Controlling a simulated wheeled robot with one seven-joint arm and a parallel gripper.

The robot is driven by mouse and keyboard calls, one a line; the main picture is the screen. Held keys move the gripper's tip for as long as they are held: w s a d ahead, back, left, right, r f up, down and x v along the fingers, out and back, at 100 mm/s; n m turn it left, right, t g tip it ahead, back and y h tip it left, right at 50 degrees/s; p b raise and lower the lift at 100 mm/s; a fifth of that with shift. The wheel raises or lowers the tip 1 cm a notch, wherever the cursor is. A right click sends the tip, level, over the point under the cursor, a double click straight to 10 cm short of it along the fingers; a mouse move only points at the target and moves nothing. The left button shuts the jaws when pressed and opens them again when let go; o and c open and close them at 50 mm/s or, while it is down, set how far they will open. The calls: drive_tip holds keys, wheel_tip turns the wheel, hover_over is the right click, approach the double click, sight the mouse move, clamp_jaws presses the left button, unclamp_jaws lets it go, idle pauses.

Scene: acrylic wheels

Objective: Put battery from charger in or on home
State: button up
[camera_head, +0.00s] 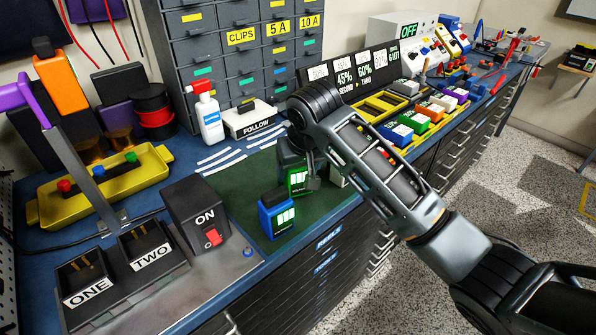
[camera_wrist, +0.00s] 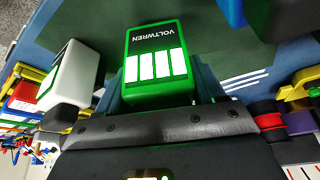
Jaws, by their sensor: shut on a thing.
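My gripper (camera_head: 303,172) is over the green mat (camera_head: 240,183), shut on a green and black battery (camera_head: 298,183) with lit bars on its face. In the wrist view this battery (camera_wrist: 157,65) reads VOLTWREN and sits between my fingers; whether it touches the mat I cannot tell. A blue battery (camera_head: 277,220) stands upright on the mat, nearer the front. The charger (camera_head: 128,275) at the front left has bays marked ONE and TWO, both empty, with metal contacts showing. No place labelled home can be read.
A switch box (camera_head: 196,215) marked ON stands beside the charger. A white block (camera_head: 336,176) is close right of my gripper. A white spray bottle (camera_head: 208,118) and a FOLLOW box (camera_head: 250,120) stand behind. A yellow rack (camera_head: 378,104) and several coloured blocks are beyond my arm.

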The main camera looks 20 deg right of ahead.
drive_tip(key=shift+f, duration=0.7)
drive_tip(key=shift+f, duration=0.1)
drive_tip(key=o, duration=1.6)
drive_tip(key=shift+c, duration=0.2)
drive_tip(key=v, duration=1.2)
drive_tip(key=shift+d, duration=0.1)
